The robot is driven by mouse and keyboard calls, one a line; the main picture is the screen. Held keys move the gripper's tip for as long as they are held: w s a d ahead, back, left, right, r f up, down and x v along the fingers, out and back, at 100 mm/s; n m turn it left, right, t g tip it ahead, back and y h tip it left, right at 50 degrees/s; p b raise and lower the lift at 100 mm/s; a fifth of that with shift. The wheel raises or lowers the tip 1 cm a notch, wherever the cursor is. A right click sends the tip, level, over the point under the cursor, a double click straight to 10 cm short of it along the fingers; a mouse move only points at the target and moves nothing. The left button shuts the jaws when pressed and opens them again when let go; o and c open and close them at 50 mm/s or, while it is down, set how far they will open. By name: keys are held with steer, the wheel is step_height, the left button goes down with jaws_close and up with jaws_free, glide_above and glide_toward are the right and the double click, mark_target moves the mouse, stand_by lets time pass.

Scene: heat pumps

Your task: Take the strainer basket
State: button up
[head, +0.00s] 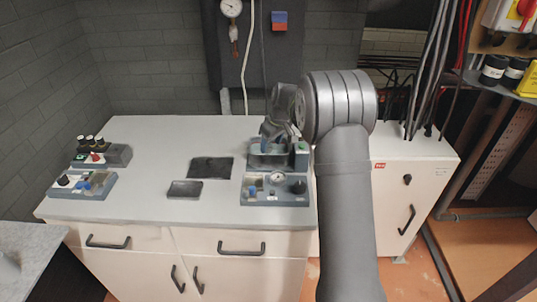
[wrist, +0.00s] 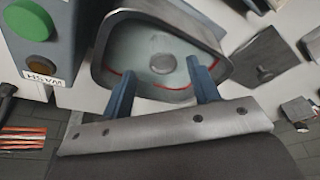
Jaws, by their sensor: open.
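My gripper (head: 271,143) hangs over the grey-blue unit (head: 258,163) at the right of the bench. In the wrist view my gripper (wrist: 165,66) has its two blue fingers apart, with nothing between them. Beyond the fingertips is a rounded, metal-rimmed basin (wrist: 103,68) with a pale inside, a red line around it and a round grey disc (wrist: 163,64) in its middle. The fingertips overlap the basin in the picture; I cannot tell whether they touch it. I cannot clearly make out a strainer basket; the arm and gripper hide part of the unit.
A green button (wrist: 30,20) sits on a blue-grey box beside the basin. A gauge panel (head: 290,199) stands in front of the unit. A dark mat (head: 210,167) and a small grey tray (head: 185,189) lie to the left. Control boxes (head: 85,184) stand at far left.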

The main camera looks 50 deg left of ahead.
mark_target(269, 149)
steer(key=x, duration=0.4)
steer(key=shift+s+f, duration=0.25)
steer(key=shift+f, duration=0.1)
steer(key=c, duration=1)
steer(key=shift+c, duration=0.2)
steer(key=shift+r, duration=0.1)
